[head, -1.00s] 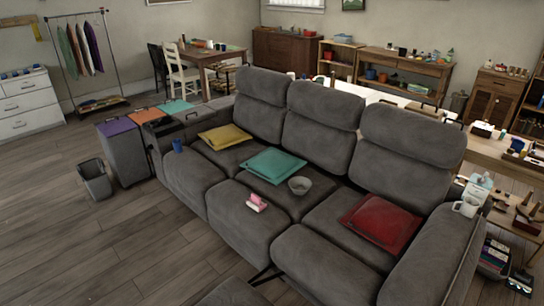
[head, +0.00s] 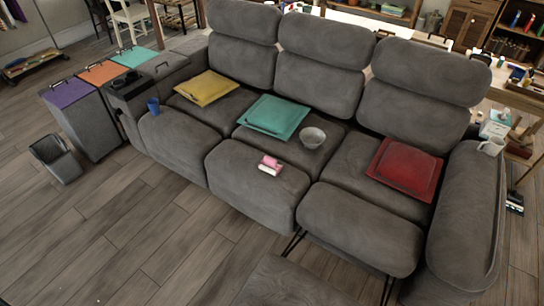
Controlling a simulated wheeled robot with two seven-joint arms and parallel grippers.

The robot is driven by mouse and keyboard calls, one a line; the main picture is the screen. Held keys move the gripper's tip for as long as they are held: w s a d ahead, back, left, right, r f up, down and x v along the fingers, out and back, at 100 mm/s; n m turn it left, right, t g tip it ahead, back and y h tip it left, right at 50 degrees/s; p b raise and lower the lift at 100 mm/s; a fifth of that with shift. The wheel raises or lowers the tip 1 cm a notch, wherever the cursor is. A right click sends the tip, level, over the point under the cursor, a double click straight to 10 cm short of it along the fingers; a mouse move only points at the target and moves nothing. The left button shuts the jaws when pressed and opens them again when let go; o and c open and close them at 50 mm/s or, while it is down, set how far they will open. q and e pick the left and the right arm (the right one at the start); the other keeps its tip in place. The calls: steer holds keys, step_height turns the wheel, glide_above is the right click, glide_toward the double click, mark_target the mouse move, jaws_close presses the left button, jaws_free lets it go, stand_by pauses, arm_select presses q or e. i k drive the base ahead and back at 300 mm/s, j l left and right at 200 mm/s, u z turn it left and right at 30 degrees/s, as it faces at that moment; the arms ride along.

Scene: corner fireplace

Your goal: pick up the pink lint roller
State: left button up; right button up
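The pink lint roller (head: 270,164) lies on the front part of the middle seat of the grey sofa (head: 235,175). It has a pink part and a white part. It lies in front of the teal cushion (head: 273,117) and to the left of and in front of the grey bowl (head: 312,138), apart from both. Neither of my grippers is in the head view.
A yellow cushion (head: 207,88), a red cushion (head: 405,168) and a blue cup (head: 153,106) are on the sofa. A grey bin (head: 58,158) stands at the left. The wooden floor (head: 130,245) at front left is clear.

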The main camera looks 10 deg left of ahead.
mark_target(270, 162)
steer(key=i+j+z, duration=0.15)
steer(key=j+z, duration=0.15)
steer(key=j, duration=0.65)
steer(key=i+j+z, duration=0.1)
steer(key=j+z, duration=0.15)
steer(key=j, duration=0.7)
steer(key=i+j+z, duration=0.15)
steer(key=j, duration=0.35)
steer(key=i+j+z, duration=0.2)
steer(key=j, duration=0.3)
steer(key=i+j+z, duration=0.15)
steer(key=j, duration=0.25)
steer(key=j+z, duration=0.15)
steer(key=j, duration=0.25)
steer(key=i+j+z, duration=0.1)
steer(key=j, duration=0.3)
steer(key=i, duration=0.05)
